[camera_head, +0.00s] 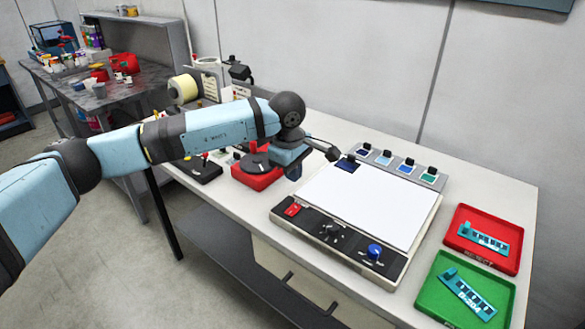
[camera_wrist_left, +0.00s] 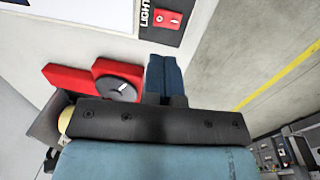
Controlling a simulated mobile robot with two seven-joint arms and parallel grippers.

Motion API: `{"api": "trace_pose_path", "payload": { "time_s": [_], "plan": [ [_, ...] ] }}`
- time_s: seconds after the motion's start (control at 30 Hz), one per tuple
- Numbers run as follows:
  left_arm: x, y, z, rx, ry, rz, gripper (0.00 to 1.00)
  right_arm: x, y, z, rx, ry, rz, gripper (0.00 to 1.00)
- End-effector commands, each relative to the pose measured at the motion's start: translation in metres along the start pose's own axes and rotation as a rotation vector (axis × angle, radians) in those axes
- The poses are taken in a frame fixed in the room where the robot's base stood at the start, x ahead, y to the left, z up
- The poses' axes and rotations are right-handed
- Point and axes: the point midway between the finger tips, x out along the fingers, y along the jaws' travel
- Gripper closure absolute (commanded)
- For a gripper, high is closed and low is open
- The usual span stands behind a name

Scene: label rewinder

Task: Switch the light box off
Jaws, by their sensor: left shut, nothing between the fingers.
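The light box (camera_head: 365,200) sits on the white table, with a bright white panel and a dark control strip along its front. A red switch (camera_head: 292,210) is at the left end of that strip. In the left wrist view the red switch (camera_wrist_left: 167,20) is beside the word LIGHT, and which way it is set is too small to tell. My left gripper (camera_head: 294,173) points down just behind and above the switch, apart from it. Its blue fingers (camera_wrist_left: 163,75) are shut together and empty. My right gripper is out of view.
A black knob (camera_head: 331,231) and a blue knob (camera_head: 374,251) share the strip. A red device with a dark dial (camera_head: 256,172) stands left of the light box. Red (camera_head: 512,245) and green (camera_head: 438,304) trays with teal parts are at right. Colour samples line the back.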

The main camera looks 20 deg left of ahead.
Motion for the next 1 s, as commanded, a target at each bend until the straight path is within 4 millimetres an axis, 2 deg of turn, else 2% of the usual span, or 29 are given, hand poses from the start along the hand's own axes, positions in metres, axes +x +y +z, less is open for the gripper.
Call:
{"api": "trace_pose_path", "payload": {
  "time_s": [0.03,0.2,0.43,0.63,1.0],
  "plan": [
    [0.012,-0.001,0.0,-0.001,-0.001,-0.006,1.0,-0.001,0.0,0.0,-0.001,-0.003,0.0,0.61],
    [0.049,-0.001,0.0,-0.001,0.0,-0.004,1.0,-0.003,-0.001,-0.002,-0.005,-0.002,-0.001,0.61],
    [0.086,-0.001,0.0,0.0,0.0,-0.003,1.0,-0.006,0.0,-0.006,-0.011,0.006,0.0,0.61],
    [0.1,0.0,0.0,0.0,0.0,-0.001,1.0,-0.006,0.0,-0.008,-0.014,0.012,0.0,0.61],
    [0.102,0.0,0.0,0.0,0.0,-0.001,1.0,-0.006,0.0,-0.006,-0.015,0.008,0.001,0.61]
  ]
}}
